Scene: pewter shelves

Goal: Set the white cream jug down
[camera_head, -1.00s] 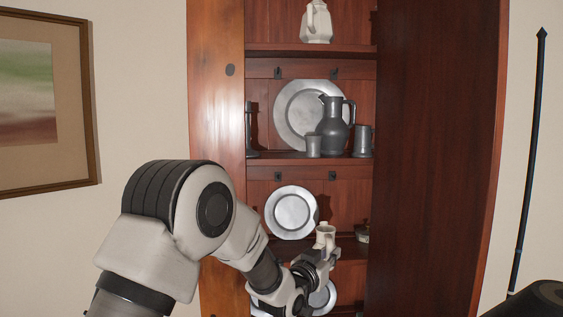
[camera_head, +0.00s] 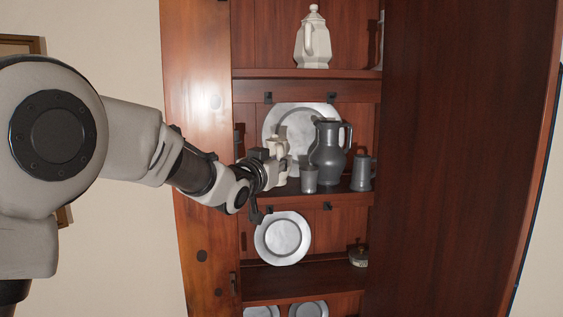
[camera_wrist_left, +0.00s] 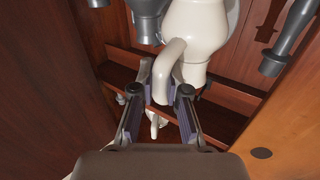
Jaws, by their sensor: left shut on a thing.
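The white cream jug (camera_head: 277,144) is at the level of the shelf with the pewter pitcher, in front of the large plate's left part. My left gripper (camera_head: 272,160) reaches in from the left and is shut on it. In the left wrist view the jug's body (camera_wrist_left: 198,32) fills the top middle, and its curved handle (camera_wrist_left: 167,65) comes down between the fingers of my left gripper (camera_wrist_left: 163,93). The gripper hides part of the jug in the head view. I cannot tell whether its base touches the shelf. My right gripper is not in view.
A grey pitcher (camera_head: 328,155), a small tumbler (camera_head: 309,180) and a tankard (camera_head: 362,174) stand right of the jug on the shelf (camera_head: 335,197). A large plate (camera_head: 272,121) leans behind. A white lidded pot (camera_head: 314,43) stands above. The cabinet's left post (camera_head: 195,120) is close.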

